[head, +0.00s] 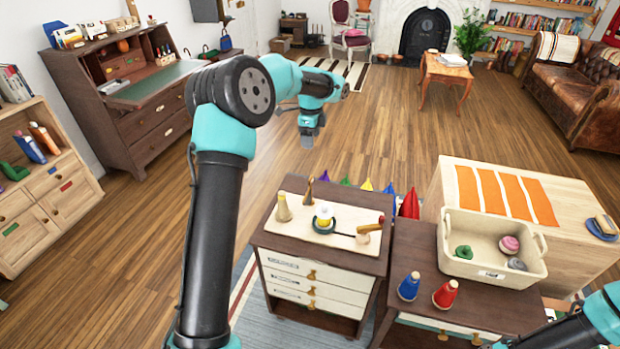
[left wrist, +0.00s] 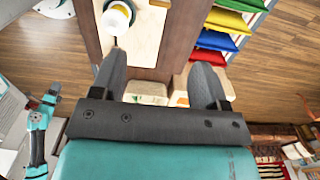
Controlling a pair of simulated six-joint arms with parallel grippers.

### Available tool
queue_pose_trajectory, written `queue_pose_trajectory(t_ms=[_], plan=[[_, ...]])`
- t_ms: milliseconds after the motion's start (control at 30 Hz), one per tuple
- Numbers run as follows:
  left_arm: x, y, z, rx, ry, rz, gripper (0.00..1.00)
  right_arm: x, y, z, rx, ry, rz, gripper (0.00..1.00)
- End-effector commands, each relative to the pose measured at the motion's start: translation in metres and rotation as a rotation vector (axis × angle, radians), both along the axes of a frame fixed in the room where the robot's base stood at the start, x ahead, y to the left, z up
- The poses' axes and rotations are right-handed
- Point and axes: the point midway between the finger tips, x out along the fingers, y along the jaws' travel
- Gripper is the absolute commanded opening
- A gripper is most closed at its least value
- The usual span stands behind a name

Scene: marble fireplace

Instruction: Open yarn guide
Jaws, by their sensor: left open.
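A cream board (head: 290,228) lies on top of a small dark wood drawer cabinet. On it stand a white and yellow spool (head: 323,215) in a dark ring and a thin dark arm with a wooden knob (head: 363,234) at its right end. This arm may be the yarn guide; I cannot tell for sure. My left gripper (head: 309,138) points down, high behind the cabinet. In the left wrist view its fingers (left wrist: 160,75) are apart and empty, with the spool (left wrist: 118,18) beyond the left finger.
Colored cloth points (head: 390,190) rise behind the board. Part of my right arm (head: 600,318) is at lower right.

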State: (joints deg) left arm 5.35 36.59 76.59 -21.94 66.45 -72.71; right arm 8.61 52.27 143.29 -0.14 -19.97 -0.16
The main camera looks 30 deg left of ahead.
Motion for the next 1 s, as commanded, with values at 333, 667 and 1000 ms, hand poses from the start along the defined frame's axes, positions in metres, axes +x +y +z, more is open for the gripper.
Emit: queue_pose_trajectory(t_ms=[333,667,1000], plan=[[-0.001,0.000,-0.034,-0.002,0.004,0.001,0.68,0.000,0.000,0.000,0.000,0.000,0.000,0.45],[-0.001,0.000,-0.090,-0.002,0.004,0.002,0.68,0.000,0.000,0.000,0.000,0.000,0.000,0.45],[-0.001,0.000,-0.147,-0.003,0.002,0.002,0.68,0.000,0.000,0.000,0.000,0.000,0.000,0.45]])
